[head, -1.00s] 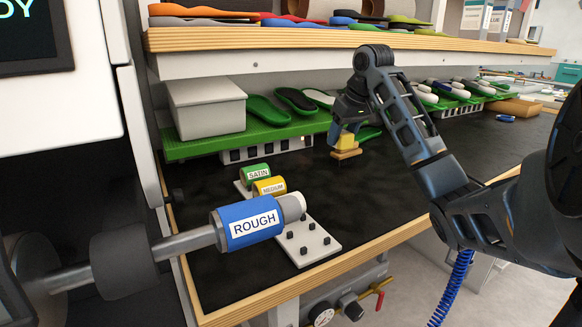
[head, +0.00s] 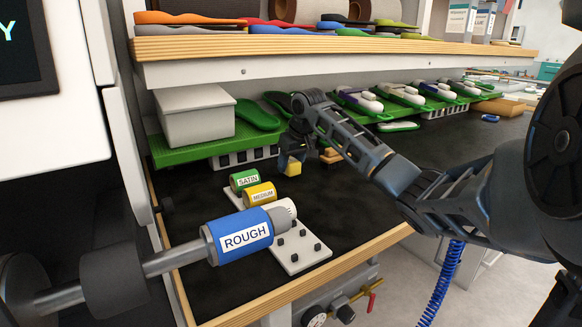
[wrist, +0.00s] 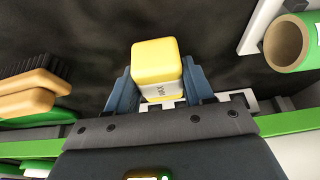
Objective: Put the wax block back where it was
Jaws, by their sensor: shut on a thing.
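The wax block (wrist: 155,62) is a small yellow block with a pale printed label. It is between the two fingers of my gripper (wrist: 160,88), which is shut on it. In the head view my gripper (head: 292,156) points down, with the yellow block (head: 294,169) showing at its tip over the dark bench top. The block appears to be above the bench, but its exact height is hard to tell. The wooden brush (head: 330,156) is just right of the gripper; in the wrist view the brush (wrist: 30,92) is at the left, apart from the block.
Green SATIN (head: 244,180) and yellow MEDIUM (head: 260,194) drums are on a white pegged plate (head: 305,250) in front. The blue ROUGH drum (head: 238,238) is on the machine spindle. A grey box (head: 195,116) and insoles rest on the green shelf behind (head: 200,152). An upper shelf (head: 330,48) overhangs.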

